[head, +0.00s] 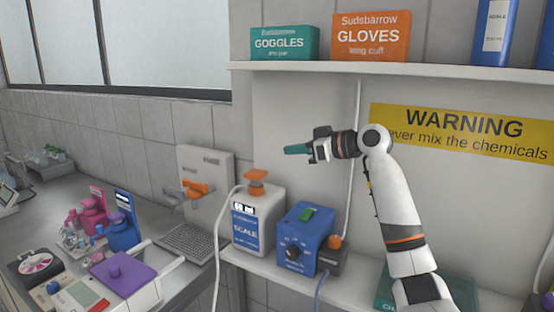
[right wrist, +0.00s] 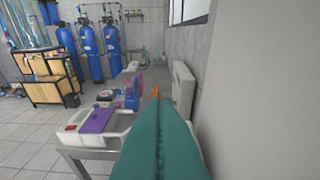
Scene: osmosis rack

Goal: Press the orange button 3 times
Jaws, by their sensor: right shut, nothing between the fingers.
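The orange button (head: 335,242) sits on top of a small dark box (head: 332,261) on the lower shelf, beside the blue box with a dial. My right gripper (head: 288,149) is up in front of the back wall, above the white SCALE container and well apart from the button. Its teal fingers point left and are closed together with nothing between them. In the right wrist view the shut fingers (right wrist: 157,105) fill the lower middle, and the button does not show there. My left gripper is not in view.
A blue box with a dial (head: 303,240) and a white SCALE container (head: 258,220) with an orange cap stand left of the button. A white cable (head: 217,270) hangs at the shelf's left end. An orange valve (head: 195,188) is on the wall panel. An upper shelf (head: 400,74) runs overhead.

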